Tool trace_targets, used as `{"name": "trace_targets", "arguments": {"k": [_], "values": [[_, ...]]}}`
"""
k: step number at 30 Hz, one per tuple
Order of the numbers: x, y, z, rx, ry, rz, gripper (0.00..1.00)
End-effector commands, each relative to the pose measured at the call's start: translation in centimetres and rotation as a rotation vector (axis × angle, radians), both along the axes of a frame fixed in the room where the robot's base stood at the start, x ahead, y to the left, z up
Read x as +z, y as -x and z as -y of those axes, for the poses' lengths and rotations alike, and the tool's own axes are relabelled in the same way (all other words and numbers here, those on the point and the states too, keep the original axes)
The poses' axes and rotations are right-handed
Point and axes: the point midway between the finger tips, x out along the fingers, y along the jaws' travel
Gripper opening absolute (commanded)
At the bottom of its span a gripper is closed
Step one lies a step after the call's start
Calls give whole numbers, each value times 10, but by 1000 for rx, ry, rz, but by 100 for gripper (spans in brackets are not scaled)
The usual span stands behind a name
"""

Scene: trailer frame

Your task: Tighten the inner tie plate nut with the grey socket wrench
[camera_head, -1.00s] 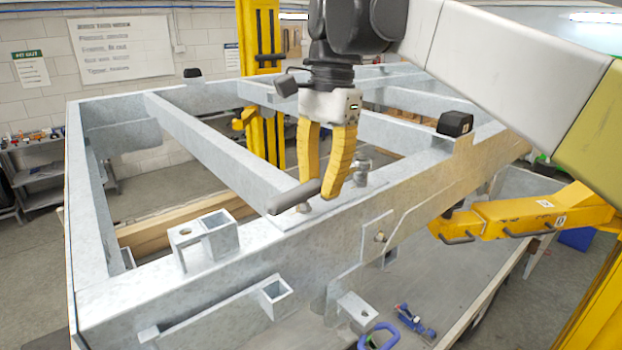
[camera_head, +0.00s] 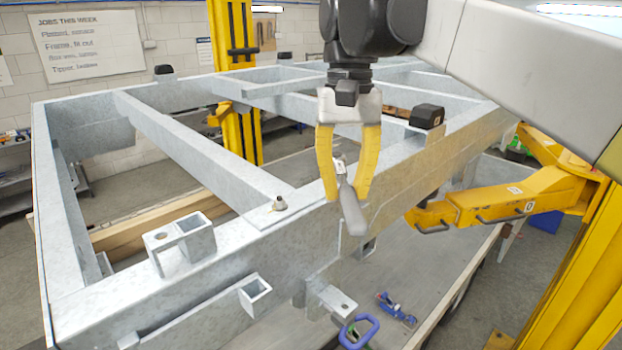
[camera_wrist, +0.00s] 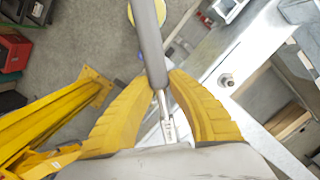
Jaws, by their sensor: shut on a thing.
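My gripper (camera_head: 347,198) is shut on the grey socket wrench (camera_head: 352,212), in front of and above the near long rail. The wrench's grey handle slants down toward the camera; its bright metal end lies between the fingers. In the wrist view, the handle (camera_wrist: 150,45) points up between the yellow fingertips (camera_wrist: 161,80), with the bright shank behind it. A nut on a stud (camera_head: 279,203) stands on the rail's top at the cross-member joint, left of my gripper; it also shows in the wrist view (camera_wrist: 226,79). The wrench is apart from this nut. I cannot tell whether another nut is hidden.
The galvanised trailer frame (camera_head: 100,290) fills the middle. A square bracket (camera_head: 195,238) stands on the near rail to the left. A black box (camera_head: 427,116) sits on the rail to the right. A yellow lift arm (camera_head: 490,207) reaches in from the right. Blue clamps (camera_head: 395,308) lie below.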

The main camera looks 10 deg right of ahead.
Motion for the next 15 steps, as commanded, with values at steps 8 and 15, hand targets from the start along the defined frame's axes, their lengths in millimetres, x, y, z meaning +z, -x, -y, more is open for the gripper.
{"name": "trace_targets", "arguments": {"k": [8,15], "values": [[1,-1,22,183,0,1,0],[0,-1,23,196,0,1,0]]}}
